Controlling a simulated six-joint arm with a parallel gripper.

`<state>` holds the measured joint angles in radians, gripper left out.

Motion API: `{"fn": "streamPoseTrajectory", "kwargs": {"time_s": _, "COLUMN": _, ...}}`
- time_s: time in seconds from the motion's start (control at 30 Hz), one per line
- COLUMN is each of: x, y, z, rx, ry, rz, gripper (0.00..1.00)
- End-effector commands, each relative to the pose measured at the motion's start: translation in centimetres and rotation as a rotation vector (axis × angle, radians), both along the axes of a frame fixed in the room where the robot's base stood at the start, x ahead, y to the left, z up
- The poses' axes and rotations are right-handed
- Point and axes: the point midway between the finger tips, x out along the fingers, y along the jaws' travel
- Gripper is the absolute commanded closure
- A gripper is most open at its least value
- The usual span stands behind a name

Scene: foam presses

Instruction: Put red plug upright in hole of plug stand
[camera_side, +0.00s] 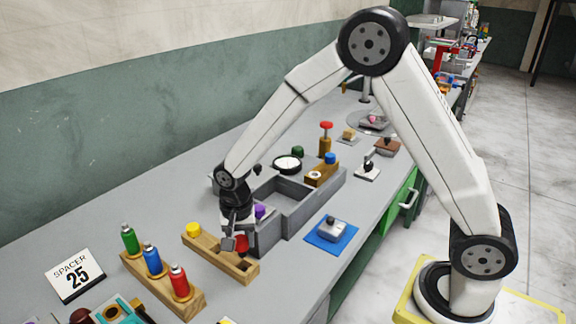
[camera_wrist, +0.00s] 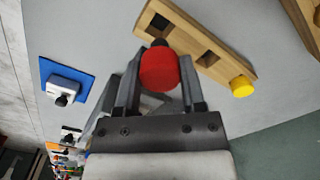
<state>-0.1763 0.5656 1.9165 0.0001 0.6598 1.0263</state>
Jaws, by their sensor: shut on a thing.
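My gripper (camera_side: 235,238) is shut on the red plug (camera_side: 242,243), just above the wooden plug stand (camera_side: 215,256). In the wrist view the red plug (camera_wrist: 158,70) sits between the two fingers of my gripper (camera_wrist: 160,82), its round red end facing the camera. A dark part shows beyond the red end, overlapping the near edge of the stand (camera_wrist: 182,42). The stand has two open square holes in the wrist view and a yellow plug (camera_wrist: 242,87) at its other end. I cannot tell whether the red plug touches the stand.
A wooden rack (camera_side: 197,303) with green, blue and red bottles stands at the front left. A grey divided tray (camera_side: 293,224) is behind the stand. A blue mat (camera_side: 318,238) with a grey-white block lies to the right.

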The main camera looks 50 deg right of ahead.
Motion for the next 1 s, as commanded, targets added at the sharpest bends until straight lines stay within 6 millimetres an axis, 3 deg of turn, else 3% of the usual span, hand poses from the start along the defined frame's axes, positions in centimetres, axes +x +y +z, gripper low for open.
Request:
{"fn": "streamPoseTrajectory", "kwargs": {"time_s": 0.4, "x": 0.0, "y": 0.0, "z": -2.1, "rx": 0.0, "ry": 0.0, "rz": 0.0, "gripper": 1.0}}
{"fn": "streamPoseTrajectory", "kwargs": {"time_s": 1.0, "x": 0.0, "y": 0.0, "z": -2.2, "rx": 0.001, "ry": -0.001, "rz": 0.0, "gripper": 1.0}}
